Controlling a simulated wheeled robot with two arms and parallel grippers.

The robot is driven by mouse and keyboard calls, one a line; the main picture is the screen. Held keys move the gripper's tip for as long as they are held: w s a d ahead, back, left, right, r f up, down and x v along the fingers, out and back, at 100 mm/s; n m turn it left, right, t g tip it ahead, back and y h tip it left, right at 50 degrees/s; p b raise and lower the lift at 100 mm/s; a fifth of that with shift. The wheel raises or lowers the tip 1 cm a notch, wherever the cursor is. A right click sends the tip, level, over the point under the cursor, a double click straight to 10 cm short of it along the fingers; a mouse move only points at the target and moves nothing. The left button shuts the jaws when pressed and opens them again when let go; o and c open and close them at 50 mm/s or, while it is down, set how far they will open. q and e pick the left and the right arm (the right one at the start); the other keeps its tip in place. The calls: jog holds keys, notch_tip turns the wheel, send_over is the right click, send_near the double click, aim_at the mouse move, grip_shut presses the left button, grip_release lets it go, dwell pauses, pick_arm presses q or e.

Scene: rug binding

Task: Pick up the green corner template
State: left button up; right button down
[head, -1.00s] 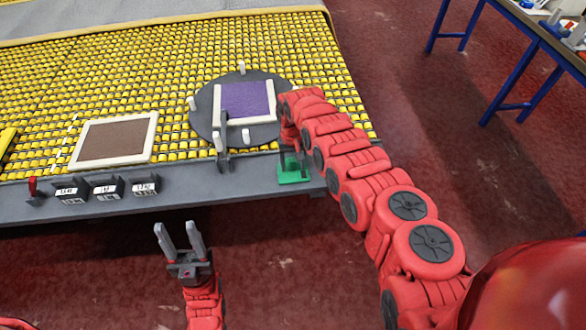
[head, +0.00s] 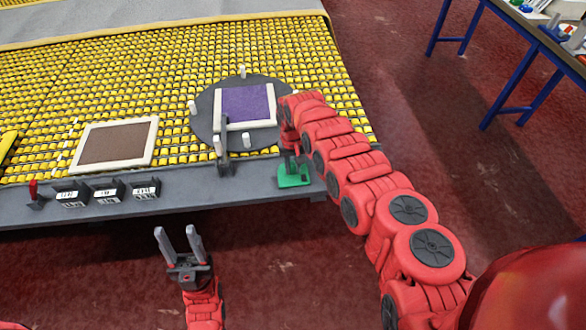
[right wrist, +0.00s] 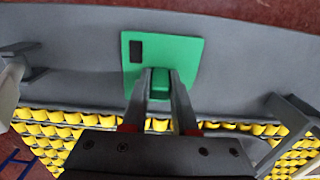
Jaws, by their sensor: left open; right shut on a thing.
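The green corner template (head: 293,180) lies on the grey front ledge of the table, near its right end. In the right wrist view the template (right wrist: 185,55) is a flat green plate with a dark slot and a raised green grip block. My right gripper (right wrist: 160,84) is shut on that block, one finger on each side. In the head view the right gripper (head: 291,166) is partly hidden by its own arm. My left gripper (head: 178,236) is open and empty, in front of the table over the red floor.
A round dark plate (head: 203,122) with white pegs and a purple rug (head: 247,103) sits on the yellow roller table. A brown white-edged rug (head: 115,142) lies to its left. A grey upright bracket (head: 224,160) and several labelled black holders (head: 107,191) stand on the ledge.

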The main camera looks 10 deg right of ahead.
aim_at(293, 164)
notch_tip(293, 164, up, 5)
jog(key=p, duration=0.5)
jog(key=shift+s+f, duration=0.1)
jog(key=shift+s, duration=0.05)
jog(key=s+p, duration=0.1)
jog(key=p, duration=0.2)
jog(key=s+p, duration=0.2)
jog(key=p, duration=0.1)
jog(key=s+p, duration=0.1)
jog(key=p, duration=0.3)
jog(key=shift+s+a+r, duration=0.25)
jog(key=s+a+p, duration=0.1)
jog(key=s+p, duration=0.1)
jog(key=s, duration=0.9)
jog(key=shift+a+f+p, duration=0.2)
jog(key=shift+a+p, duration=0.05)
jog(key=shift+p, duration=0.05)
